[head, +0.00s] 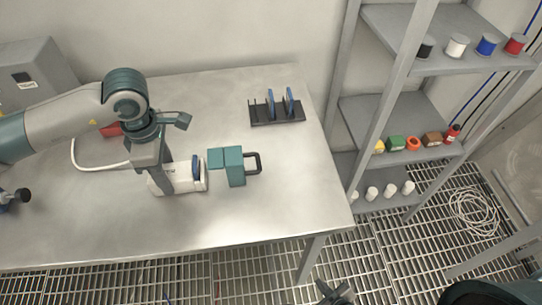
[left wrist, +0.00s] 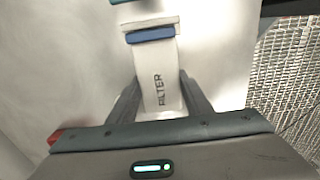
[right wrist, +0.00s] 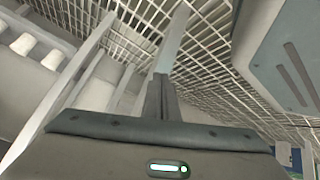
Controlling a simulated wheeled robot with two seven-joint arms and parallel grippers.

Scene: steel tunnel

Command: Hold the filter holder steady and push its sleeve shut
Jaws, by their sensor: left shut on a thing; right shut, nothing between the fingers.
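The white filter holder (head: 186,182) lies on the steel table, with a blue plate (head: 196,168) upright near its right end. In the left wrist view the holder (left wrist: 160,68) shows the word FILTER. My left gripper (head: 168,186) is shut on its body from above, one finger on each side (left wrist: 160,95). The teal sleeve (head: 233,166) with a black handle (head: 254,163) stands right of the holder, a small gap from the blue plate. My right gripper (head: 335,293) is low, beyond the table's front edge; its fingers (right wrist: 161,98) are shut and empty.
A black rack (head: 278,116) with blue plates stands at the table's back right. A grey shelf unit (head: 405,107) with spools and small parts stands right of the table. A grey box (head: 38,77) is at the back left. The table's front right is clear.

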